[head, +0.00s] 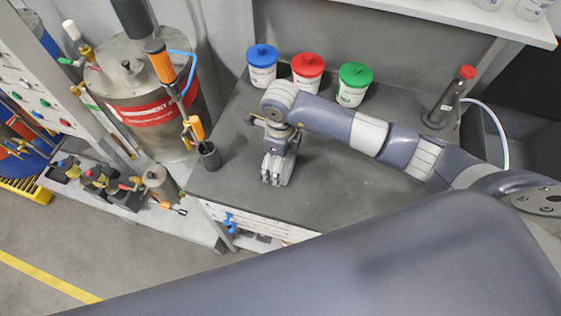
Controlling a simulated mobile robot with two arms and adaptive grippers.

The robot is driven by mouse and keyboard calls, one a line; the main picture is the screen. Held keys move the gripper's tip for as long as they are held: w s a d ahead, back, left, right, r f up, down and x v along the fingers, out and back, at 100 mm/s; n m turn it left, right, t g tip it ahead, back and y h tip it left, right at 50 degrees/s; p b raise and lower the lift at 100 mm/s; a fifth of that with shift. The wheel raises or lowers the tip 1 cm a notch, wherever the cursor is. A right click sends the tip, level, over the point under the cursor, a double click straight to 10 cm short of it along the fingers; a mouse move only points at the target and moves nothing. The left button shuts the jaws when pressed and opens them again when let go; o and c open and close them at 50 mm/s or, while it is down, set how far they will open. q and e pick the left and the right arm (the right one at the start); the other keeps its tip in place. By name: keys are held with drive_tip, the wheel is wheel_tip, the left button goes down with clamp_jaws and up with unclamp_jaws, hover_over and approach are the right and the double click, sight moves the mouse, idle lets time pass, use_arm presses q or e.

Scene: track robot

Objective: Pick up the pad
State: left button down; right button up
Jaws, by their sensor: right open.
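I cannot make out a pad in the head view; my right gripper may be hiding part of the bench top. My right gripper (274,181) points down over the dark grey bench top (340,195), left of its middle. It is open, and I see nothing held in it. I cannot tell how high it is above the bench. My left gripper is not in view.
Tubs with blue (262,66), red (307,72) and green (354,84) lids stand behind my right gripper. A black cup (209,156) holds an orange-handled tool at the bench's left. A red-capped bottle (447,97) stands at the right. A steel vessel (145,95) is at left.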

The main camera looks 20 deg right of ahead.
drive_tip(key=shift+s+f, duration=0.1)
drive_tip(key=shift+f, duration=0.4)
drive_tip(key=c, duration=0.8)
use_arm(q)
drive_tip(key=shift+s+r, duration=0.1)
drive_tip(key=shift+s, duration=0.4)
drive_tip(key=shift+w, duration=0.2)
